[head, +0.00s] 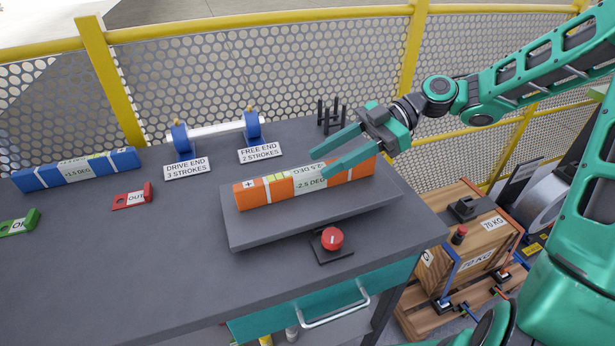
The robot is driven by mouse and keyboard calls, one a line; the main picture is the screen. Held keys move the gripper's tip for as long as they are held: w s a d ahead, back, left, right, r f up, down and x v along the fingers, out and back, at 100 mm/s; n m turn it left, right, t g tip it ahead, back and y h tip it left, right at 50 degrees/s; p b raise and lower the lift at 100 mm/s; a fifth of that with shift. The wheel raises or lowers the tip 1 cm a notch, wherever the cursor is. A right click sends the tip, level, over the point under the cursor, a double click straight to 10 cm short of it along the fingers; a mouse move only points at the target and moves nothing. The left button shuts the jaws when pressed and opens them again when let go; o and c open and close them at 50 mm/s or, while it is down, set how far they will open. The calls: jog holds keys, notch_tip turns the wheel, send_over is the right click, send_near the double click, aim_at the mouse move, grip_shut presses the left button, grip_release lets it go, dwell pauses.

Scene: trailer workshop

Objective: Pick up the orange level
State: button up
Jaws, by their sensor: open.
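The orange level (263,191) lies lengthwise on a grey raised plate (270,228) on the workbench. Its white middle label reads -2.5 DEG. My gripper (317,164) reaches in from the right with its two green fingers spread. The fingers are over the right half of the level, one toward its far side and one across its near side, hiding part of it. I cannot tell whether a finger touches the level.
A red knob (332,238) sits in front of the plate. A blue level (76,170) lies at the left, near a red OUT tag (132,197). Blue stands with a white bar (217,130) and a black pronged holder (330,116) stand behind.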

aim_at(314, 167)
jog(key=x, duration=0.4)
jog(key=shift+s+a+f, duration=0.1)
jog(key=shift+s, duration=0.05)
grip_shut()
